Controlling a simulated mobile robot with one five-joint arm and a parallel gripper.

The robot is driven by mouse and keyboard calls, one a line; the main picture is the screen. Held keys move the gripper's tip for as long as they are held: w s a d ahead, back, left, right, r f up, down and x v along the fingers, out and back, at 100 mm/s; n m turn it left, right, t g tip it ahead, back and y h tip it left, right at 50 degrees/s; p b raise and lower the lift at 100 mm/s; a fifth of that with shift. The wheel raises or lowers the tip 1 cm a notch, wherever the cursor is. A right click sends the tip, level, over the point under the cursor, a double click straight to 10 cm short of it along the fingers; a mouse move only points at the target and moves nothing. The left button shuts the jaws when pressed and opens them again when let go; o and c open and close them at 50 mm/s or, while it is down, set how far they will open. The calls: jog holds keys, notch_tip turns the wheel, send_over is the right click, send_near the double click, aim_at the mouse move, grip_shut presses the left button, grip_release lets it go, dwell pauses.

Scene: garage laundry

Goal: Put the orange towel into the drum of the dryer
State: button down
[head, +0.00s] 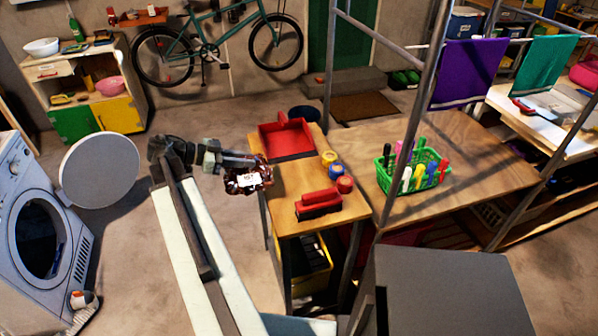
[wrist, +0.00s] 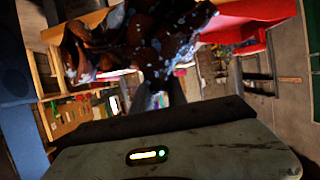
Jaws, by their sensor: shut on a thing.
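The dryer (head: 72,255) stands at the left in the head view. Its round door (head: 98,172) is swung open and its drum (head: 38,232) looks dark inside. My gripper (head: 246,180) is above the left edge of the small wooden table, well to the right of the dryer. It is shut on a crumpled, dark reddish-brown thing with pale specks (wrist: 135,45), which also shows in the head view (head: 264,172). It looks like bunched cloth, but I cannot tell whether it is the orange towel. No clearly orange towel shows elsewhere.
A green basket (head: 412,172) stands on the workbench. Purple (head: 467,72) and teal (head: 535,77) towels hang on a rail.

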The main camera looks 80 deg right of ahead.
jog(key=b+x, duration=0.1)
jog(key=x, duration=0.4)
jog(key=r+b+x, duration=0.1)
jog(key=b+x, duration=0.1)
jog(key=x, duration=0.4)
jog(key=b+x, duration=0.1)
jog(key=x, duration=0.4)
jog(key=shift+s+d+r+b, duration=0.15)
jog(key=shift+s+d+b, duration=0.25)
jog(key=shift+s, duration=0.1)
jog(key=shift+f+b, duration=0.35)
jog(key=shift+f, duration=0.05)
jog(key=shift+r, duration=0.25)
jog(key=shift+f, duration=0.15)
jog(key=c, duration=1.3)
grip_release()
